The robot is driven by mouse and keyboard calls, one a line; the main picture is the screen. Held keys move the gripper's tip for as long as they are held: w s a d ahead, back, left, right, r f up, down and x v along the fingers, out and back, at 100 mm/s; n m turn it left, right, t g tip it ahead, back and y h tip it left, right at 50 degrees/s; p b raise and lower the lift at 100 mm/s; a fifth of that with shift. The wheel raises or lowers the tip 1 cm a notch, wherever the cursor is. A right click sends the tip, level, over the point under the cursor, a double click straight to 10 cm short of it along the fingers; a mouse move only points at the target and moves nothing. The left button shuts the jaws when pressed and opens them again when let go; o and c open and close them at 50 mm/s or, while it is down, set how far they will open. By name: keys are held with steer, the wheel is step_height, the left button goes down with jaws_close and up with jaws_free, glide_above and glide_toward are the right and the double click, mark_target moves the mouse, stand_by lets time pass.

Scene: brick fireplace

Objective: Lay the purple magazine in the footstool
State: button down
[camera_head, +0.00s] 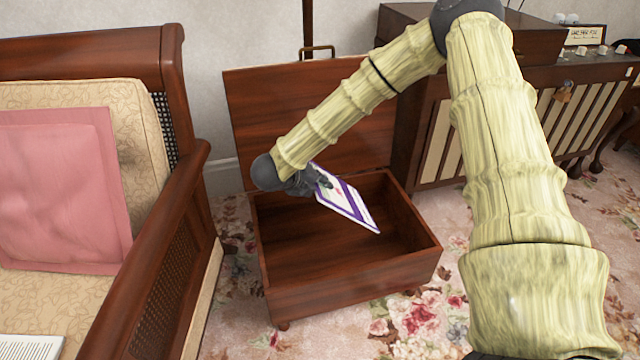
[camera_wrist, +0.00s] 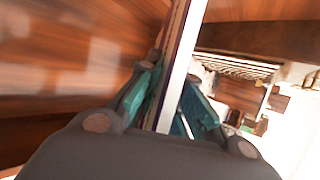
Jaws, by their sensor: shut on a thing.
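The purple and white magazine (camera_head: 346,204) is tilted and held over the open footstool. My gripper (camera_head: 318,181) is shut on its upper left end. In the wrist view the magazine (camera_wrist: 181,62) shows edge-on between the teal fingertips of my gripper (camera_wrist: 172,103). The footstool (camera_head: 350,293) is a dark wooden box with its lid (camera_head: 262,115) raised at the back. The part of its inside that shows is bare. My arm hides part of the lid and the box's back left corner.
A cushioned armchair (camera_head: 165,235) with a pink pillow (camera_head: 62,190) stands close on the left. A wooden cabinet (camera_head: 575,110) with slatted panels stands behind on the right. A white booklet (camera_head: 30,347) lies on the chair seat. Floral carpet (camera_head: 405,325) surrounds the footstool.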

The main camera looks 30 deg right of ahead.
step_height(320, 180, down, 18)
steer(key=b, duration=1)
stand_by(0.5)
steer(key=c, duration=1.5)
jaws_free()
steer(key=v, duration=1.2)
steer(key=shift+s+r, duration=0.1)
